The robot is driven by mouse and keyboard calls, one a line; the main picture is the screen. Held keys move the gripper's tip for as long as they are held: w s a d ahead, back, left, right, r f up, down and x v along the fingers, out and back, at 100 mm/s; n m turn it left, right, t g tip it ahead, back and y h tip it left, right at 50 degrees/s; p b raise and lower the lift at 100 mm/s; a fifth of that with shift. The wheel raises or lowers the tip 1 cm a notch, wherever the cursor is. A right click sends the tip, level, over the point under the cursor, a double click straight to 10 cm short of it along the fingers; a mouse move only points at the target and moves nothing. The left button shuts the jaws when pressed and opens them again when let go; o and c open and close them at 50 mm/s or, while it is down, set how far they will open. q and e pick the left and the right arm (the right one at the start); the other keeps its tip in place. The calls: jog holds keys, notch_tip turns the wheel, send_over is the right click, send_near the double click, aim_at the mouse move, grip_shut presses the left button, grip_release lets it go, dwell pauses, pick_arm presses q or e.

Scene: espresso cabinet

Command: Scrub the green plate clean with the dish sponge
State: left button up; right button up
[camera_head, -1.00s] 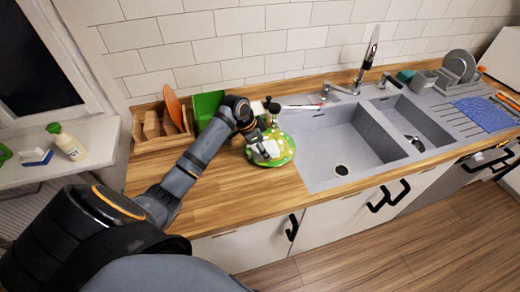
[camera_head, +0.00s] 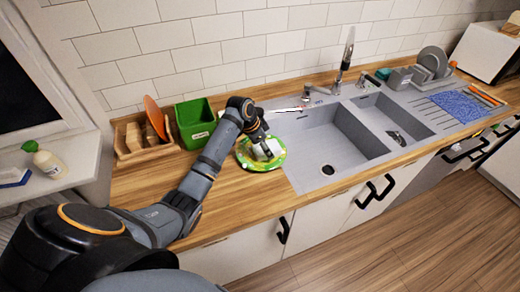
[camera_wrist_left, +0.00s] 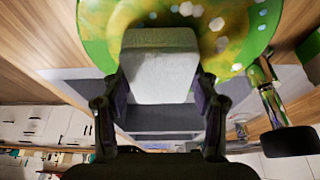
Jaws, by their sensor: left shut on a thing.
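The green plate (camera_head: 256,164) lies on the wooden counter just left of the sink. Yellow-brown smears and white spots show on it in the left wrist view (camera_wrist_left: 278,14). My left gripper (camera_head: 263,143) is shut on the pale grey-white dish sponge (camera_head: 269,149) and holds it over the plate. The sponge sits between both fingers in the left wrist view (camera_wrist_left: 160,65). It overlaps the plate there and hides part of it. Whether its underside touches the plate cannot be told. My right gripper is not in view.
A grey double-basin sink (camera_head: 320,150) with a tap (camera_head: 345,60) is right of the plate. A green bin (camera_head: 195,123) and a wooden rack (camera_head: 135,140) stand behind on the left. A dish rack with plates (camera_head: 433,62) and a blue cloth (camera_head: 460,110) are far right.

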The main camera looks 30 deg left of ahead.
aim_at(253, 146)
pick_arm(q)
jog(key=shift+w+d+f, duration=0.1)
jog(key=shift+w+d, duration=0.95)
jog(key=shift+w, duration=0.25)
jog(key=shift+w+a+b, duration=0.45)
jog(key=shift+w+a, duration=0.15)
jog(key=shift+a, duration=0.2)
jog(key=shift+w+a, duration=0.3)
jog(key=shift+a, duration=0.1)
jog(key=s+p, duration=0.1)
jog(key=s+a+p, duration=0.1)
jog(key=p, duration=0.1)
jog(key=shift+a+r, duration=0.15)
jog(key=shift+r, duration=0.2)
jog(key=shift+s+a+p, duration=0.2)
jog(key=shift+p, duration=0.1)
jog(key=shift+s+a+f, duration=0.15)
jog(key=shift+s, duration=0.1)
jog(key=shift+s+a+p, duration=0.1)
jog(key=shift+p, duration=0.3)
jog(key=shift+s+a+p, duration=0.7)
jog(key=shift+s+p, duration=0.35)
jog(key=shift+p, duration=0.1)
jog(key=shift+s+a+f, duration=0.15)
jog(key=shift+s+a, duration=0.05)
jog(key=shift+s, duration=0.05)
